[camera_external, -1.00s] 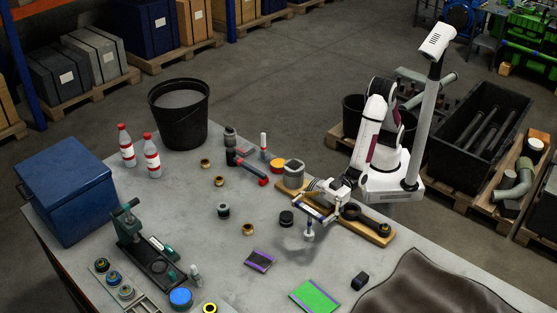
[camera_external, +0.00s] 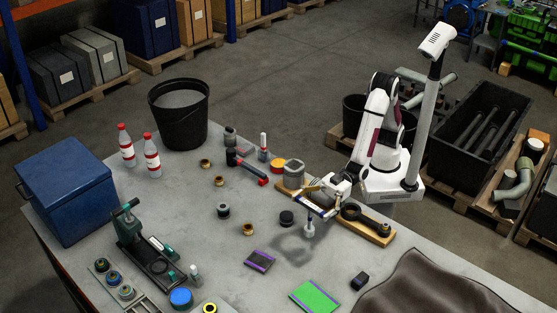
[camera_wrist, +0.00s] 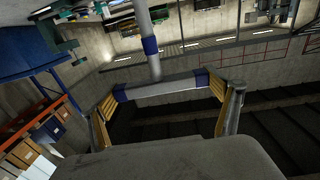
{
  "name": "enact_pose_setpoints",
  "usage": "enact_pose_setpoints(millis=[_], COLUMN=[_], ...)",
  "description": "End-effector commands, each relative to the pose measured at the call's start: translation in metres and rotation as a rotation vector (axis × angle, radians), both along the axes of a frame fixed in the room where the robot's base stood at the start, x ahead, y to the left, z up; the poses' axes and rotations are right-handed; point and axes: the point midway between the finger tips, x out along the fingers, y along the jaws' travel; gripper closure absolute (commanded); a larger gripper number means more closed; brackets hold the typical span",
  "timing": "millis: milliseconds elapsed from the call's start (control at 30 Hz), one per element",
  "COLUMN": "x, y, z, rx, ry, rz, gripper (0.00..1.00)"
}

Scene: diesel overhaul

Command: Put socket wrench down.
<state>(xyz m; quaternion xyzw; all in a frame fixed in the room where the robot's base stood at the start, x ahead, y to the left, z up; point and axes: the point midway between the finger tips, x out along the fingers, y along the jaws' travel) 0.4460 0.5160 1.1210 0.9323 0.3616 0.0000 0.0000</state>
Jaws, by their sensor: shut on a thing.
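The socket wrench is a T-shaped silver tool with blue bands. In the wrist view its crossbar (camera_wrist: 170,88) lies between the yellow pads of my gripper (camera_wrist: 165,93), and its shaft runs to the top edge. In the external view my gripper (camera_external: 321,202) is shut on the wrench (camera_external: 309,228), which hangs with its socket end down above the grey workbench (camera_external: 215,275). A shadow lies on the bench just left of it.
A wooden board with a connecting rod (camera_external: 372,222) lies right of the wrench. A black round part (camera_external: 286,218) is close on its left. A purple-edged pad (camera_external: 260,261) and a green pad (camera_external: 315,296) lie in front. Bare bench lies between them.

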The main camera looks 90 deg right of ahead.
Motion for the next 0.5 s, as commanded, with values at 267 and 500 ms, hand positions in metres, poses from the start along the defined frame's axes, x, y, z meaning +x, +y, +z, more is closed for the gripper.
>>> enact_pose_setpoints(millis=[267, 500], x=[0.003, 0.030], y=[-0.002, -0.017], z=[0.000, -0.010], rx=[0.002, 0.003], ry=[-0.002, -0.003], rz=[-0.006, -0.062], gripper=[0.56, 0.56])
